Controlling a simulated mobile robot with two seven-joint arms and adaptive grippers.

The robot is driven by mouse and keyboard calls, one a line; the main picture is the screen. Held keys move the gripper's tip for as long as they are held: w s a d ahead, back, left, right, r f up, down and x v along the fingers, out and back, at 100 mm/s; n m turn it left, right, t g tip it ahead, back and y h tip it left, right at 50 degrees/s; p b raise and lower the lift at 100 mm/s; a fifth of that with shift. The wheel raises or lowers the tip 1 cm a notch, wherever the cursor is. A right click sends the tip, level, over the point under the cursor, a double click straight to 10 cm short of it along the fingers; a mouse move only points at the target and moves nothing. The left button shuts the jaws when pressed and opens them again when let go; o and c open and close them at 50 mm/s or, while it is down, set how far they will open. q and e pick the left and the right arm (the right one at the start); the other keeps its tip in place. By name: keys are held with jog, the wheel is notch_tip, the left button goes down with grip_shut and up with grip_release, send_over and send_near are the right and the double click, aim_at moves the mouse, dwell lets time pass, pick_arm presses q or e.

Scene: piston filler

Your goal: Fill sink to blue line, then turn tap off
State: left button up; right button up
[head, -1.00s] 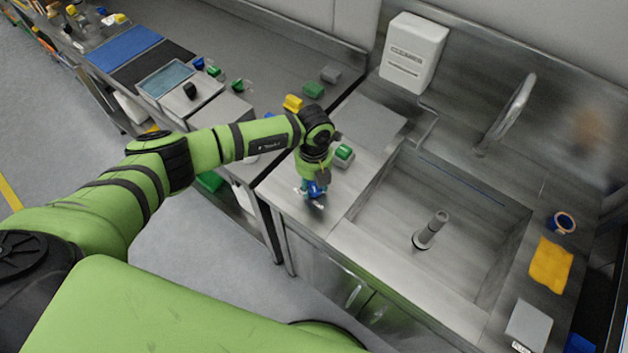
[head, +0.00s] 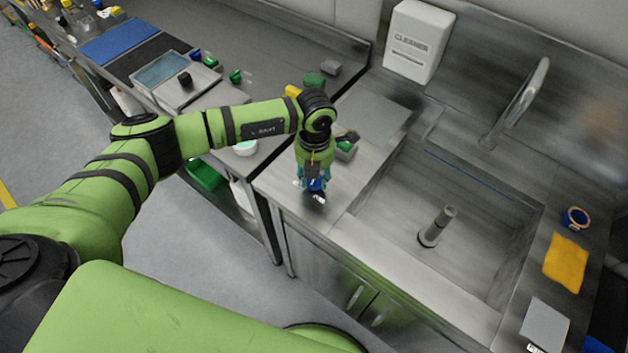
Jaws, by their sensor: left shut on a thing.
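The steel sink (head: 385,213) is at the right, with a thin blue line (head: 462,177) along its back wall. An upright grey standpipe (head: 437,226) stands in the basin. I cannot make out a water surface. The curved metal tap (head: 520,100) rises behind the basin, and no stream shows under its spout. My left gripper (head: 313,186) points down over the steel counter left of the sink. It is shut on a small blue thing (head: 316,184), mostly hidden by the fingers. My right gripper is out of view.
A white cleaner box (head: 418,42) hangs on the back wall. A yellow cloth (head: 566,263), a blue cup (head: 575,218) and a grey block (head: 546,322) sit right of the sink. Green (head: 314,80) and yellow blocks (head: 292,91) lie behind my left arm.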

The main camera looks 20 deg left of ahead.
pick_arm(q)
jog(key=m+b, duration=0.3)
jog(key=b, duration=0.1)
jog(key=m+b, duration=0.7)
jog(key=b, duration=0.1)
jog(key=shift+w+d+m, duration=0.15)
jog(key=shift+d+m, duration=0.15)
jog(key=shift+r+m+b, duration=0.15)
jog(key=shift+m+b, duration=0.75)
jog(key=shift+b, duration=0.05)
jog(key=o, duration=1.1)
jog(key=shift+o, duration=0.2)
jog(key=shift+d, duration=0.2)
jog(key=shift+a, duration=0.15)
